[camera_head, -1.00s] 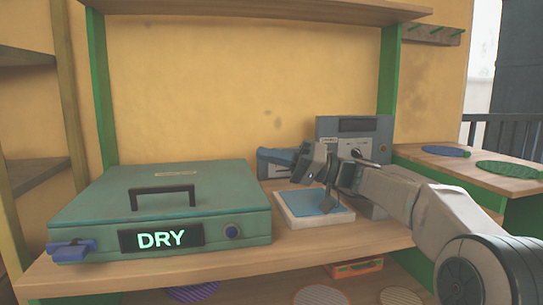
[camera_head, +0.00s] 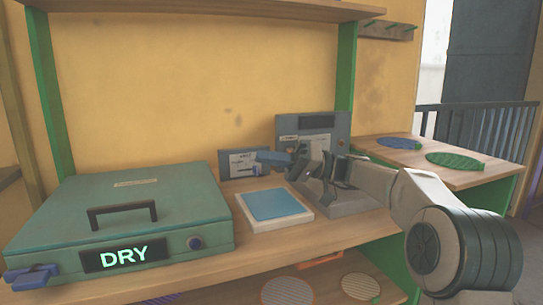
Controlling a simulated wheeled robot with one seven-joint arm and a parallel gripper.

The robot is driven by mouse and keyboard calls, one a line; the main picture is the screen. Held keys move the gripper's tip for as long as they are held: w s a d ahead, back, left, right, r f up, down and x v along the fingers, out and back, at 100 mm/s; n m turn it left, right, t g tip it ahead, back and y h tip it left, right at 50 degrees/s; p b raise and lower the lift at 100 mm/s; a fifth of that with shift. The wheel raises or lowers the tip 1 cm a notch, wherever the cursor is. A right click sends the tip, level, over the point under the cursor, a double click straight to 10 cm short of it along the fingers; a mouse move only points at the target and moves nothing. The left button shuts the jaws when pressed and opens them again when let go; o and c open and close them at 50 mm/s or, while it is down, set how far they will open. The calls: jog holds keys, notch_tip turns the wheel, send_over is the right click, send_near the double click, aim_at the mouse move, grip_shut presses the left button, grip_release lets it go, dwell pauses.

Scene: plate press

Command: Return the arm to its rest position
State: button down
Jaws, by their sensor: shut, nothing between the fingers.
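My gripper (camera_head: 298,172) is at the end of my arm, which reaches in from the right. It is above the workbench in front of the grey-blue press machine (camera_head: 329,135), just right of and behind the blue plate on the white base. The fingers are small and dark in the picture and partly lost against the machine. They look shut, with nothing seen between them. The blue plate (camera_head: 273,205) lies flat on the white base (camera_head: 275,223), clear of the gripper.
A green case (camera_head: 60,220) with a black handle and a lit "DRY" sign stands on the bench at left. A side table (camera_head: 480,180) at right holds a blue and a green disc. A shelf board (camera_head: 200,10) spans above. Round items lie on the lower shelf.

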jog(key=s+d+m+t+h+p, duration=0.1)
jog(key=s+m+t+h+p, duration=0.2)
jog(key=s+m+h+p, duration=0.65)
jog(key=s+d+r+t+h+p, duration=0.1)
jog(key=s+d+h+p, duration=0.4)
jog(key=s+d+p, duration=0.4)
jog(key=s+d+r+m+t+h+p, duration=0.1)
jog(key=s+d+t+h+p, duration=0.1)
jog(key=s+d+h+p, duration=0.3)
jog(key=s+d+p, duration=0.4)
jog(key=d+p, duration=0.1)
jog(key=p, duration=0.1)
jog(key=shift+s+d+r+t, duration=0.25)
jog(key=shift+s+t, duration=0.05)
jog(key=shift+a, duration=0.1)
